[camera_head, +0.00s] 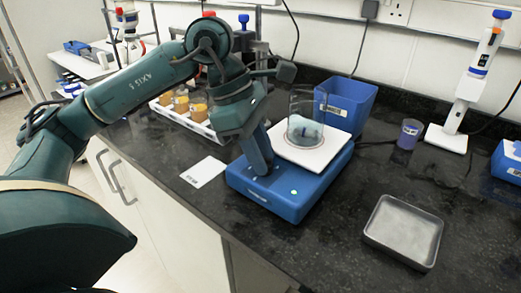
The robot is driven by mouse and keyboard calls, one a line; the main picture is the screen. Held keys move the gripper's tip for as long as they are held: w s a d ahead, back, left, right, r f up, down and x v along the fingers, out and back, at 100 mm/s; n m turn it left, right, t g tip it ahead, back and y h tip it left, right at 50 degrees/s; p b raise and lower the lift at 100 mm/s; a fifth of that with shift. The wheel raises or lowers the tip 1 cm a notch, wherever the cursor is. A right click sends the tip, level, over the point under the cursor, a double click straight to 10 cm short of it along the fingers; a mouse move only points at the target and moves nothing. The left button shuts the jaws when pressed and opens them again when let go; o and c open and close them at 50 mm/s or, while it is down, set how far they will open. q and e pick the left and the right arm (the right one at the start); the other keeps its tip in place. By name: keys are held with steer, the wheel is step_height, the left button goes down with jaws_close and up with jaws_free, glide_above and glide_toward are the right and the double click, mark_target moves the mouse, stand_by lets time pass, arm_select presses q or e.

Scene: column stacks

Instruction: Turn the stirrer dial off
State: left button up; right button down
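The blue stirrer (268,205) stands on the dark bench, with a white top plate (325,155) and a small green light lit on its front. A glass beaker (306,118) holding bluish liquid stands on the plate. My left gripper (262,170) reaches down to the left part of the stirrer's front panel, its fingertips at or just above the panel. The dial is not clearly visible; the fingers cover the place around them. I cannot tell whether the fingers are open or shut, or touching the dial. My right gripper is not in view.
A blue bin (350,105) stands behind the stirrer. A white card (203,172) lies left of it, with a rack (178,113) of amber containers behind. A grey tray (404,232), a purple cup (409,134) and a white pipette stand (447,138) are on the right.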

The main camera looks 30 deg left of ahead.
arm_select(q)
steer(key=shift+c, duration=0.6)
steer(key=shift+n, duration=0.3)
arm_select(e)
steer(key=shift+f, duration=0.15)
arm_select(q)
steer(key=shift+n+t+b, duration=0.4)
steer(key=shift+n+b, duration=0.05)
steer(key=shift+n, duration=0.45)
steer(key=shift+s+n+t+y, duration=0.1)
steer(key=shift+n+t+y, duration=0.25)
steer(key=shift+n, duration=0.55)
steer(key=n+t, duration=0.1)
steer(key=n, duration=0.1)
steer(key=shift+d+n+y+b, duration=0.1)
steer(key=shift+n+y+b, duration=0.2)
steer(key=shift+y+b, duration=0.1)
steer(key=n+y, duration=0.1)
steer(key=n, duration=0.4)
steer(key=shift+s+d+t+y, duration=0.1)
steer(key=shift+d+t+y, duration=0.05)
steer(key=shift+t+y, duration=0.2)
steer(key=shift+n+y, duration=0.4)
steer(key=shift+n, duration=0.7)
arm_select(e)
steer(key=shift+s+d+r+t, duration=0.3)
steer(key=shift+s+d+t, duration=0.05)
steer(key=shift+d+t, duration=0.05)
